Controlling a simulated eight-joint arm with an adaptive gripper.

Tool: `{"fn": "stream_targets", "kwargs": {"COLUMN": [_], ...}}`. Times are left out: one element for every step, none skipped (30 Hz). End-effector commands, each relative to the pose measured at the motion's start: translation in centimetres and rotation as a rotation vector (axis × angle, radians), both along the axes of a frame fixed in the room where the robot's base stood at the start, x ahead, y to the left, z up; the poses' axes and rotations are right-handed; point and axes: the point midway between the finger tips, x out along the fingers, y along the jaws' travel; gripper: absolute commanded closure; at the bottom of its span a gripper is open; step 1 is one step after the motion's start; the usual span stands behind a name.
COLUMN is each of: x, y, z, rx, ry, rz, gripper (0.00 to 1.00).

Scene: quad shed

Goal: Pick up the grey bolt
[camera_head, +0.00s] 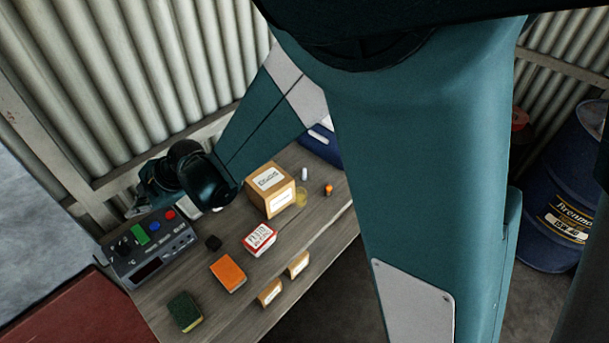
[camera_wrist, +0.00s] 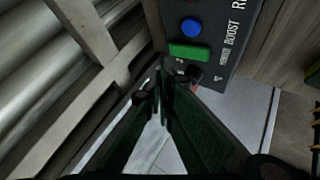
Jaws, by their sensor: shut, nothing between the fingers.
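I cannot pick out the grey bolt for certain. A small pale grey upright piece (camera_head: 305,174) stands on the bench behind the cardboard box in the head view, too small to tell what it is. My gripper (camera_wrist: 162,95) is shut and empty in the wrist view, its dark fingers together beside the control box. In the head view my gripper (camera_head: 152,192) is at the wall side of the bench, above the control box's far edge and partly hidden by my wrist. It is far to the left of the pale grey piece.
A control box (camera_head: 150,250) with coloured buttons sits at the bench's left end; its green button (camera_wrist: 190,52) is close to my fingers. A corrugated wall (camera_head: 150,80) is close behind.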

Motion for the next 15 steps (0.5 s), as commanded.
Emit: {"fn": "stream_targets", "kwargs": {"x": [0.0, 0.0, 0.0, 0.0, 0.0, 0.0, 0.0, 0.0, 0.0, 0.0, 0.0, 0.0, 0.0, 0.0, 0.0], "y": [0.0, 0.0, 0.0, 0.0, 0.0, 0.0, 0.0, 0.0, 0.0, 0.0, 0.0, 0.0, 0.0, 0.0, 0.0], "z": [0.0, 0.0, 0.0, 0.0, 0.0, 0.0, 0.0, 0.0, 0.0, 0.0, 0.0, 0.0, 0.0, 0.0, 0.0], "rx": [0.0, 0.0, 0.0, 0.0, 0.0, 0.0, 0.0, 0.0, 0.0, 0.0, 0.0, 0.0, 0.0, 0.0, 0.0], "ry": [0.0, 0.0, 0.0, 0.0, 0.0, 0.0, 0.0, 0.0, 0.0, 0.0, 0.0, 0.0, 0.0, 0.0, 0.0], "rz": [0.0, 0.0, 0.0, 0.0, 0.0, 0.0, 0.0, 0.0, 0.0, 0.0, 0.0, 0.0, 0.0, 0.0, 0.0], "gripper": [1.0, 1.0, 1.0, 1.0, 1.0, 1.0, 0.97, 0.93, 0.88, 0.84, 0.8, 0.75, 0.73, 0.73, 0.73]}}
